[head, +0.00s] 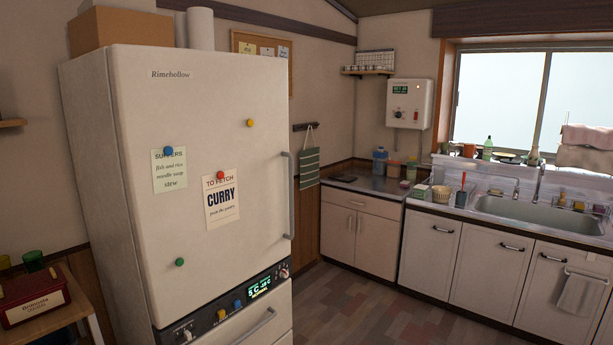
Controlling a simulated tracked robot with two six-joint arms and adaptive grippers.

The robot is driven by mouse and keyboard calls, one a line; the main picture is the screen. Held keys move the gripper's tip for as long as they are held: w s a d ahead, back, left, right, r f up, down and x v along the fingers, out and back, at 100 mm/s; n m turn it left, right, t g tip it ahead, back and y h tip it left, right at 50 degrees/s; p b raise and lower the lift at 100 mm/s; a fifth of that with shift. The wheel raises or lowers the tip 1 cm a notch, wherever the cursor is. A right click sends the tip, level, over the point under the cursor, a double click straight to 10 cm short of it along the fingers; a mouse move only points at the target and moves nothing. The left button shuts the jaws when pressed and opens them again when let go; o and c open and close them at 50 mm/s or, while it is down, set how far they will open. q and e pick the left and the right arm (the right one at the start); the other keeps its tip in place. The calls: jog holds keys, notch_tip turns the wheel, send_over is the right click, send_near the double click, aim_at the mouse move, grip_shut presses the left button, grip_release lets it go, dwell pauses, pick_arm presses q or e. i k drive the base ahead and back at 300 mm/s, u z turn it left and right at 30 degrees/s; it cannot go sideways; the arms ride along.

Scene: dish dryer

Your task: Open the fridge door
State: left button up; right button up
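The cream fridge (224,100) stands at the left of the head view. Its large upper door (215,250) is shut, with notes and coloured magnets on its face. The vertical grey door handle (291,195) runs along the door's right edge. Below the door is a dark control strip (213,330) with knobs and a lit green display. A lower drawer with its own slanting handle (255,328) sits under the strip. Neither of my grippers shows in this view.
A small wooden table (62,322) with a red box (35,300) and green cups stands left of the fridge. Cabinets with a sink (525,212) line the back and right. The tiled floor (375,315) right of the fridge is clear. A cardboard box (130,28) sits on top of the fridge.

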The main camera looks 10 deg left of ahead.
aim_at(203, 135)
jog(key=z, duration=0.05)
jog(key=i, duration=2)
jog(key=u, duration=0.9)
jog(key=k, duration=0.85)
jog(key=u, duration=0.15)
jog(key=i, duration=0.85)
jog(key=z, duration=0.05)
